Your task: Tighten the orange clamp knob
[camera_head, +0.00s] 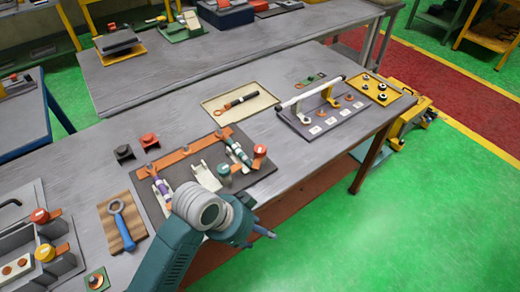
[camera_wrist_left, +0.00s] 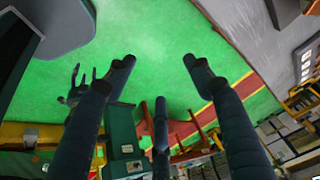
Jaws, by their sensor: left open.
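An orange-red round knob (camera_head: 260,150) stands at the right end of the dark fixture board (camera_head: 262,176), on an orange arm. An orange bar (camera_head: 190,150) runs across the same board above striped coil pieces. My left gripper (camera_head: 262,236) is in front of the board's near edge, below and apart from the knob. In the left wrist view the gripper (camera_wrist_left: 158,65) has its fingers spread, with nothing between them. That view points over the floor, and the knob is not in it.
A blue ring wrench (camera_head: 119,217) lies on a brown mat. A tray with a dark tool (camera_head: 238,104) and a white-bar rack (camera_head: 312,92) sit behind. Green floor (camera_head: 400,210) is clear at the right.

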